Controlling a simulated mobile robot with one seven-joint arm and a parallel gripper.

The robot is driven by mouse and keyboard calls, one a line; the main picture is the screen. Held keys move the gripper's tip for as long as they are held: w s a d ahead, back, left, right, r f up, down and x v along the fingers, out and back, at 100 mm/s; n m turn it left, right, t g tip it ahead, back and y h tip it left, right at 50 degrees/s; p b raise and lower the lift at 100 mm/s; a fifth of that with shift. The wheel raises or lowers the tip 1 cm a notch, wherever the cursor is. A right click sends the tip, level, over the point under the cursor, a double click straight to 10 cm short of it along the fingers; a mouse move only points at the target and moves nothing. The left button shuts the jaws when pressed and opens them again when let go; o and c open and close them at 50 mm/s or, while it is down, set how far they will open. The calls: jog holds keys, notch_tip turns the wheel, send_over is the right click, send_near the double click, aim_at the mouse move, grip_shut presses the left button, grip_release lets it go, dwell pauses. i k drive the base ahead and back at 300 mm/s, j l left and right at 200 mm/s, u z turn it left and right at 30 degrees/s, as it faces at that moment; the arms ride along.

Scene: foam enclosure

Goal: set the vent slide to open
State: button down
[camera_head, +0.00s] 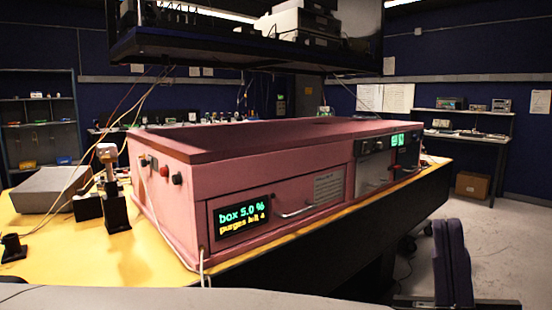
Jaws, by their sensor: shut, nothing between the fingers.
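The pink foam enclosure (270,158) stands on a yellow bench top with its lid flat and closed. Its front has a drawer-like panel with a curved handle (296,209) and a dark display (241,219) reading "box 5.0 %", with a yellow line about purges below. The left face carries a dark round knob (177,179) and a small red button (164,171). I cannot make out a vent slide or its position; the far and right sides are hidden. My gripper is not in this view.
A black post (116,206), cables and a grey case (52,188) crowd the left bench. A shelf (240,50) hangs overhead.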

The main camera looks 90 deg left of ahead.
aim_at(144, 163)
jog(key=u, duration=0.45)
jog(key=l+u, duration=0.1)
jog(key=u, duration=0.35)
jog(key=k+u, duration=0.1)
jog(key=u, duration=0.85)
jog(key=k+u, duration=0.1)
jog(key=u, duration=0.8)
jog(key=k+u, duration=0.1)
jog(key=u, duration=0.4)
jog(key=i+j, duration=0.1)
jog(key=j, duration=0.35)
jog(key=j+u, duration=0.1)
jog(key=j, duration=0.35)
jog(key=i+j, duration=0.15)
jog(key=j, duration=0.3)
jog(key=u, duration=0.05)
